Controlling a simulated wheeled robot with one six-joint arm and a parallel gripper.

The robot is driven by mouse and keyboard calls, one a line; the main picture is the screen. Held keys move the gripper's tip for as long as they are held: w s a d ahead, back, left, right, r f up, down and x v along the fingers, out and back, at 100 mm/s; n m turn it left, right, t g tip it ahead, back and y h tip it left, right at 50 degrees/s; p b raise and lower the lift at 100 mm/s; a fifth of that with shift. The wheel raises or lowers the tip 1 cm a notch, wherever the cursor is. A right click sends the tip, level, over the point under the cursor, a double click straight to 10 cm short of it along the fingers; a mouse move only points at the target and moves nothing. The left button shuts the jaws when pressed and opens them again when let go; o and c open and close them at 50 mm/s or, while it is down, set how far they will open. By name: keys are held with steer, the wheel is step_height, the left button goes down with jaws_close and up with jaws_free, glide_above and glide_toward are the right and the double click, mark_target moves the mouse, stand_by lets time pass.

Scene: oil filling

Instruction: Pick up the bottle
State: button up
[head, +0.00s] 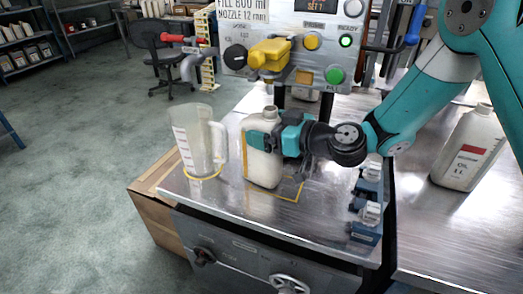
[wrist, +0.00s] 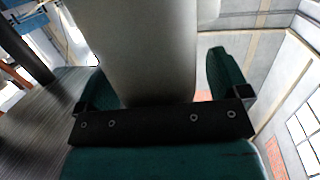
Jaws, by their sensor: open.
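A white bottle (head: 260,168) stands upright on the metal bench, beside the clear measuring jug (head: 194,138). My gripper (head: 273,139) is at the bottle's upper body, coming from the right, and hides part of it. In the wrist view the bottle (wrist: 147,50) fills the middle, between the two teal fingers of my gripper (wrist: 160,88). The jaws are open. A gap shows between the bottle and the right finger. The left finger is close to the bottle; I cannot tell if it touches.
A second white bottle with a red label (head: 465,148) stands on the right bench. A control panel (head: 293,45) with a yellow nozzle block (head: 270,54) rises behind the bottle. Small blue fixtures (head: 367,205) line the bench's right edge. Open floor lies left.

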steer(key=shift+c, duration=0.2)
jaws_close()
steer(key=shift+r, duration=0.1)
steer(key=shift+r, duration=0.15)
